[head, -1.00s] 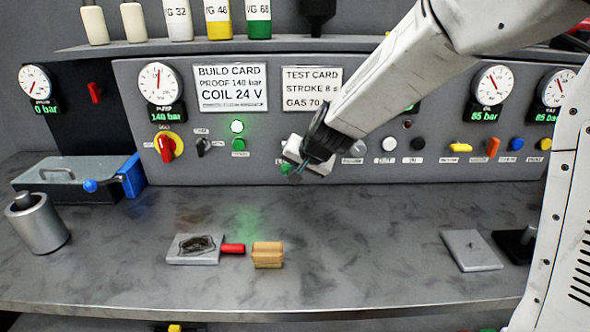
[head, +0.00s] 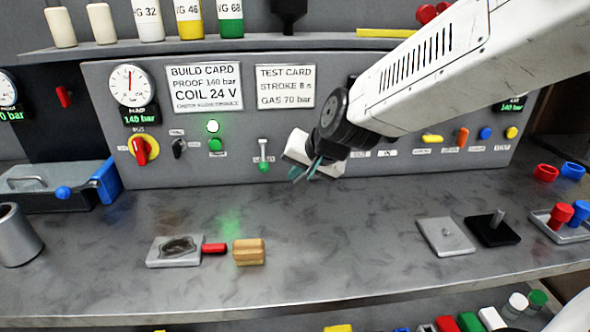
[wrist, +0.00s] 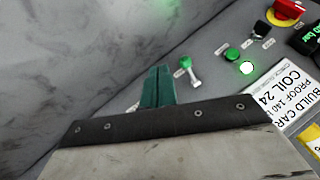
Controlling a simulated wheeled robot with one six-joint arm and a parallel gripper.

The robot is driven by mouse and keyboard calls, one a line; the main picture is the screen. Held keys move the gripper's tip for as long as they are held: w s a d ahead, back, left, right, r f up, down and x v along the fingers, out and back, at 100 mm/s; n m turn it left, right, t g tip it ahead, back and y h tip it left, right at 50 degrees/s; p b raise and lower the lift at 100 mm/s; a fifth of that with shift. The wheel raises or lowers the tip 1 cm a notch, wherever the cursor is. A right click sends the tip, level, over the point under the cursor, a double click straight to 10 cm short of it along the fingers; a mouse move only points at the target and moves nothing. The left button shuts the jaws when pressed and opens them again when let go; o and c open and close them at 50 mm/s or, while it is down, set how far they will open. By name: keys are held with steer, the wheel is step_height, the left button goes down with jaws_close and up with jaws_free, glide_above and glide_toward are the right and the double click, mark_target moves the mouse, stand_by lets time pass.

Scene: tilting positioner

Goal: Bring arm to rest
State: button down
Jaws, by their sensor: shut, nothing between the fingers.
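My gripper (head: 306,171) is a pale body with dark teal fingers at the end of my white arm. In the head view it hangs over the back of the bench, in front of the control panel (head: 350,110). Its fingers are together with nothing between them. The fingers also show in the wrist view (wrist: 156,88), pointing toward the panel beside a small lever with a green knob (wrist: 186,62). In the head view that lever (head: 263,157) stands just left of my gripper, apart from it as far as I can tell. My arm hides part of the panel's right side.
On the bench (head: 340,240) lie a grey plate (head: 160,262), a red piece (head: 214,248) and a wooden block (head: 249,258). At right are another grey plate (head: 459,245), a black plate with a pin (head: 482,234) and a tray (head: 548,230). The middle is clear.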

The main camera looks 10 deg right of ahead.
steer(key=s+d+r+n+g+h, duration=0.1)
steer(key=s+d, duration=0.3)
steer(key=s, duration=0.4)
steer(key=s+d+r+n+g+h, duration=0.1)
steer(key=s+d+n+g, duration=0.1)
steer(key=s, duration=0.7)
steer(key=s+d+r+n+g+h, duration=0.1)
steer(key=s+d+g, duration=0.2)
steer(key=s, duration=0.6)
steer(key=d, duration=0.2)
steer(key=shift+s+d+n, duration=0.15)
steer(key=shift+d+n, duration=0.15)
steer(key=shift+d, duration=0.1)
